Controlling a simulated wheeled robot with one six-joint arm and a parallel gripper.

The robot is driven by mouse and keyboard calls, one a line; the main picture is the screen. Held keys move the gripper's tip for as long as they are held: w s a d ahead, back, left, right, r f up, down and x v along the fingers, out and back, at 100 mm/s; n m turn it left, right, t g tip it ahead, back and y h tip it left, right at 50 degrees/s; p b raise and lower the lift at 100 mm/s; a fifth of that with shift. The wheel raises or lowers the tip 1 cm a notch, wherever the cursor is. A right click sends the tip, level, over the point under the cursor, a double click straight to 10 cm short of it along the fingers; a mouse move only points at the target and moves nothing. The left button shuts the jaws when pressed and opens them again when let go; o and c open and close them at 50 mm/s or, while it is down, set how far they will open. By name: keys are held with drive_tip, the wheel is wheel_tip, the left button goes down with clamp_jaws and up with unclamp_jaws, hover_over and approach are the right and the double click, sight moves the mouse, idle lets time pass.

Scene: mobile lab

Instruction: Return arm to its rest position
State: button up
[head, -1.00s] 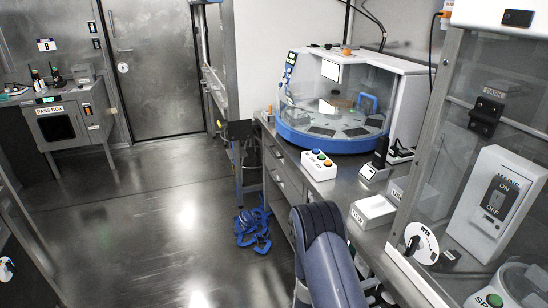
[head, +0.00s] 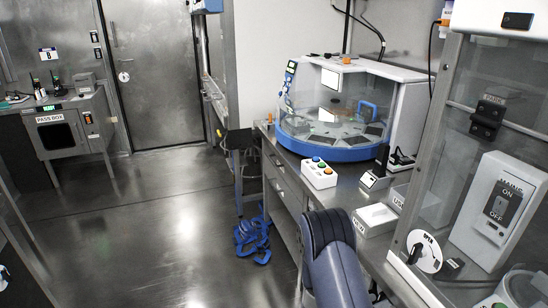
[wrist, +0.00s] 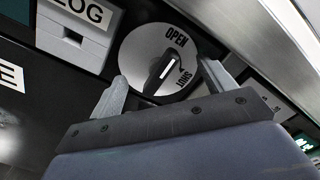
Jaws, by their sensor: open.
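My arm rises at the bottom of the head view, its dark blue-grey link (head: 335,262) in front of the bench; my gripper is out of sight there. In the wrist view my gripper (wrist: 163,85) shows two grey fingers spread apart with nothing between them. Beyond the fingers is a round white dial (wrist: 160,58) marked OPEN and SHUT with a black knob. I cannot tell the exact gap between the fingertips and the dial. The dial also shows in the head view (head: 424,252), low on the right.
The bench carries a blue-based machine with a clear cover (head: 325,143), a button box (head: 319,173) and a white box (head: 375,220). A glazed cabinet with a mains switch (head: 503,204) stands close on the right. Blue coiled tubing (head: 252,240) lies on the floor. Open floor (head: 150,230) is at left.

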drive_tip(key=m, duration=0.9)
drive_tip(key=shift+s+f, duration=0.1)
drive_tip(key=shift+m, duration=0.3)
drive_tip(key=shift+s, duration=0.1)
